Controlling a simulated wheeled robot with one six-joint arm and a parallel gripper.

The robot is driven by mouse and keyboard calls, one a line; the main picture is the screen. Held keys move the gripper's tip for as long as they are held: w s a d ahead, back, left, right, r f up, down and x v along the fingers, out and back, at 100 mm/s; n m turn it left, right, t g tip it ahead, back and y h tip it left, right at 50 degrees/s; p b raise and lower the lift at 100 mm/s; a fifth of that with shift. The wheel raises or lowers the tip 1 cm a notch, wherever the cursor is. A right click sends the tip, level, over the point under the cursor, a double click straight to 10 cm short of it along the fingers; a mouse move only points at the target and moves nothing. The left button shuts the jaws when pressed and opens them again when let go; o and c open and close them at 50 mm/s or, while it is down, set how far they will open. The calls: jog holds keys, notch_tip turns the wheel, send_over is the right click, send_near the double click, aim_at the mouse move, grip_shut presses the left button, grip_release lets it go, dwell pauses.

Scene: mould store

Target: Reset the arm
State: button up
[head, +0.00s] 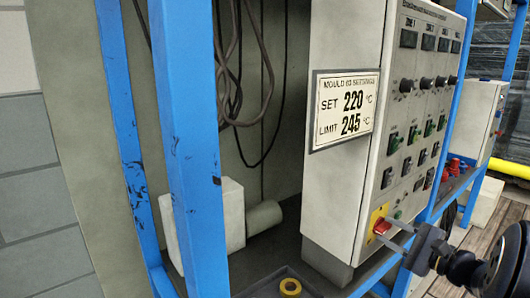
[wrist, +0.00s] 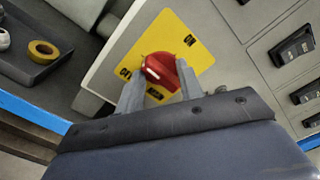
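A red rotary switch (head: 382,226) sits on a yellow plate (head: 376,217) low on the front of the grey control cabinet. In the wrist view my gripper (wrist: 160,80) has one finger on each side of the knob. The fingertips are close to the knob; whether they touch it is hard to tell.
The cabinet carries a sign (head: 345,109) reading SET 220, LIMIT 245. Black knobs and switches cover its front. Blue rack posts (head: 190,150) stand at left. A yellow tape roll (head: 290,286) lies in a dark tray, also seen in the wrist view (wrist: 43,48).

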jog(key=shift+r+m+p, duration=0.1)
jog(key=shift+m+p, duration=0.5)
jog(key=shift+p, duration=0.05)
